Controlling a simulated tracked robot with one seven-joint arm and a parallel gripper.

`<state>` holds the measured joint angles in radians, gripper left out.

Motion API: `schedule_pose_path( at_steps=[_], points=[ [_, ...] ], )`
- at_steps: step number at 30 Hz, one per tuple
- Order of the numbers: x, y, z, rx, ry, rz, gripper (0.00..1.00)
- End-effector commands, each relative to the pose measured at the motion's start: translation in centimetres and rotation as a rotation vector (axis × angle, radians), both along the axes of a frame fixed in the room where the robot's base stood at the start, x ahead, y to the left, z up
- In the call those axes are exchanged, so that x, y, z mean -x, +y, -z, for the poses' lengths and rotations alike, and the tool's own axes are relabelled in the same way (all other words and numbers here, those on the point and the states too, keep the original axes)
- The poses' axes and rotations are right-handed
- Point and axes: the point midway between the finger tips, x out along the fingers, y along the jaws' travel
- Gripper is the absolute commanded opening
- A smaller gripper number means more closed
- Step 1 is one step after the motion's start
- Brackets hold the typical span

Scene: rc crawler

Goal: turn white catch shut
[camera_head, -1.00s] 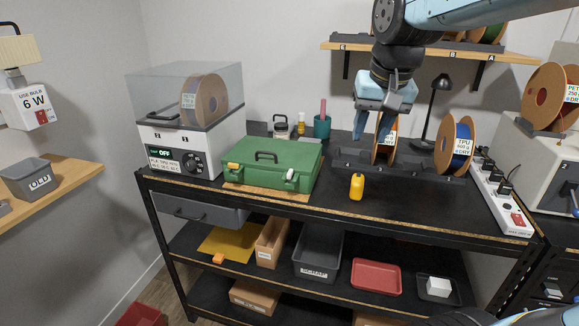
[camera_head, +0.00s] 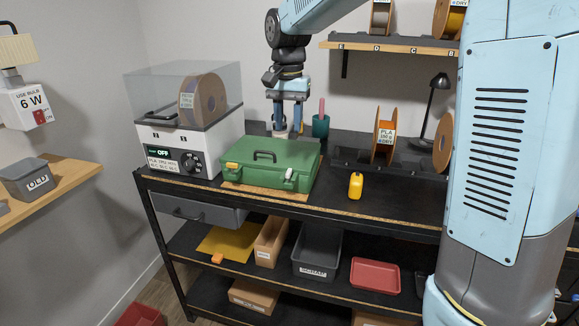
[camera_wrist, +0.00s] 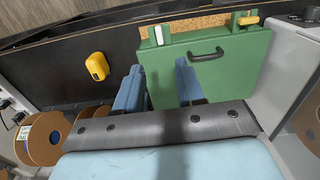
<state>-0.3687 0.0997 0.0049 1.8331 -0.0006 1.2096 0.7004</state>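The green case (camera_head: 270,158) lies closed on a brown mat on the workbench, its handle on the lid. The white catch (camera_head: 289,174) is at the right of its front edge, and a yellow catch (camera_head: 232,165) is at the left. The wrist view shows the case (camera_wrist: 215,75) upside down, with the yellow catch (camera_wrist: 249,20) at top right and pale catch parts at top left; the white catch's exact angle is hard to tell. My gripper (camera_head: 286,125) is open and empty, pointing down behind and above the case. Its fingers show apart in the wrist view (camera_wrist: 160,88).
A filament dryer (camera_head: 190,125) stands left of the case. A teal cup (camera_head: 320,126) is behind. A wall shelf (camera_head: 390,45) hangs above. Bench space right of the case is mostly clear.

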Motion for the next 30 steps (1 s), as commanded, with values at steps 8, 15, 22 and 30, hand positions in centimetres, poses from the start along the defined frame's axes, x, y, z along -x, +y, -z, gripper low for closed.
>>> schedule_pose_path(
  at_steps=[8,15,22,30],
  points=[
    [0.1,0.0,4.4,0.001,0.003,-0.001,0.38],
    [0.1,0.0,8.7,0.001,0.003,-0.002,0.38],
    [0.1,0.0,11.7,0.001,0.003,-0.002,0.38],
    [0.1,0.0,13.0,0.0,0.0,-0.001,0.38]
  ],
)
